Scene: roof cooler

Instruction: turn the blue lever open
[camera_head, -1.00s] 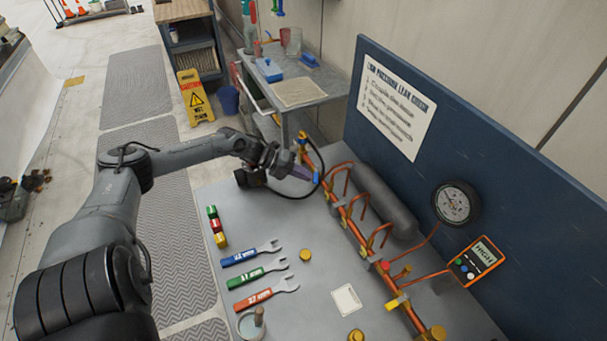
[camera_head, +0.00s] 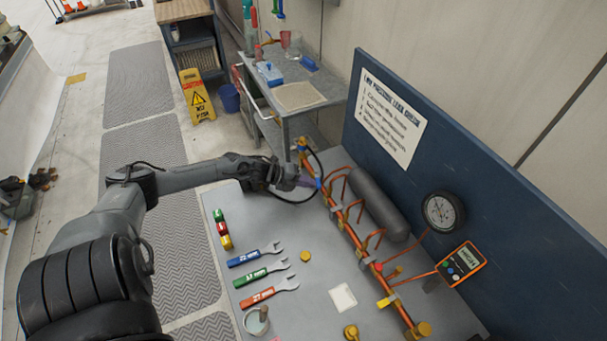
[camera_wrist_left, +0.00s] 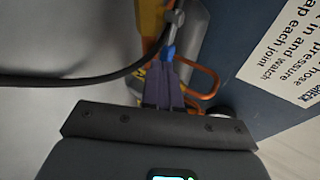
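The blue lever (camera_head: 319,184) is on the copper pipe run (camera_head: 341,218) near its far end, on the grey bench. It also shows in the left wrist view (camera_wrist_left: 170,53), just beyond the fingertips. My left gripper (camera_head: 309,182) has purple fingers and is right at the lever. In the left wrist view the fingers (camera_wrist_left: 165,72) lie close together, with their tips at or touching the lever. I cannot tell whether any of the lever is between them. My right gripper is not in view.
A black hose (camera_head: 297,198) loops beside my left gripper and crosses the left wrist view. A grey cylinder (camera_head: 378,205) and a blue backboard (camera_head: 465,160) stand behind the pipes. Several wrenches (camera_head: 262,272) lie on the bench in front. The bench's middle is mostly clear.

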